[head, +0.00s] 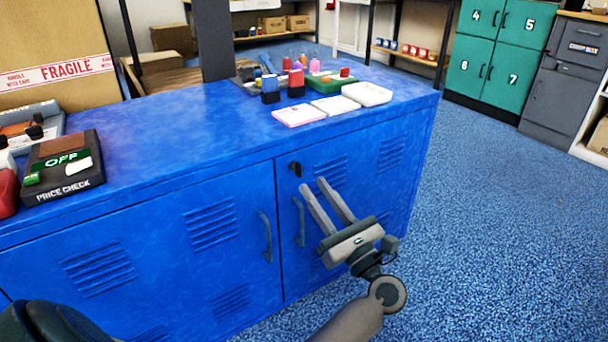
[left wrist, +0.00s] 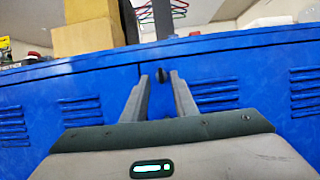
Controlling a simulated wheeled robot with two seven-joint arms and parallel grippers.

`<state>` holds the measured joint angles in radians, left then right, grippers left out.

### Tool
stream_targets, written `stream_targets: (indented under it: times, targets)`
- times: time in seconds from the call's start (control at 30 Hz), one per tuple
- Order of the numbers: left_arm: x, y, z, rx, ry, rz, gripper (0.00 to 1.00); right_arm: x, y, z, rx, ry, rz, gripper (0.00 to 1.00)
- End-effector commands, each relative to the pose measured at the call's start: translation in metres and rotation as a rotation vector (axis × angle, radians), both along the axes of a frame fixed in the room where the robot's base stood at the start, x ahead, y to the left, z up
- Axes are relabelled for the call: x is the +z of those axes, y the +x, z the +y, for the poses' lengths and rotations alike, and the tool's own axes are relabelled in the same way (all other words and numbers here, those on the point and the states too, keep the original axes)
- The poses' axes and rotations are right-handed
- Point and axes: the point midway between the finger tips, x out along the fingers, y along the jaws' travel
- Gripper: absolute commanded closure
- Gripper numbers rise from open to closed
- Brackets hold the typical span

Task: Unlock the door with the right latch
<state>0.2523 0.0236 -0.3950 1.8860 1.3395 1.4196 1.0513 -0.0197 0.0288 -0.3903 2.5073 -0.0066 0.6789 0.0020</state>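The blue cabinet's right door (head: 345,205) is closed beside its left door. A small black latch (head: 296,169) sits near the top of the right door, close to the seam; it also shows in the left wrist view (left wrist: 160,76). A grey bar handle (head: 299,222) is below it. My left gripper (head: 322,184) is open and empty in front of the right door, a little right of the latch in the head view. In the left wrist view the latch appears between its fingertips (left wrist: 160,76), with no contact visible. My right gripper is not in view.
Open blue floor (head: 480,220) lies right. Green lockers (head: 500,45) stand behind.

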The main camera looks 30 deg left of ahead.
Motion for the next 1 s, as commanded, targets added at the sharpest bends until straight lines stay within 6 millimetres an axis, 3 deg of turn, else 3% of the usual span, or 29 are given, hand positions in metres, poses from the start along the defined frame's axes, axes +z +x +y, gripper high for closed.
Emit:
stream_targets:
  times: [0.33,0.8,0.9,1.0]
  targets:
    - [0.019,0.017,0.043,0.002,0.002,-0.001,0.74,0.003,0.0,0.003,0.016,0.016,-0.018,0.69]
    - [0.023,0.021,0.051,0.001,0.0,0.0,0.74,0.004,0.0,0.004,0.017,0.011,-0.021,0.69]
    - [0.023,0.021,0.051,0.0,0.0,0.0,0.96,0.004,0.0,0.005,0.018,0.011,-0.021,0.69]
    - [0.023,0.021,0.051,0.001,0.0,0.0,1.0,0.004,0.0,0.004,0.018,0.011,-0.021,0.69]
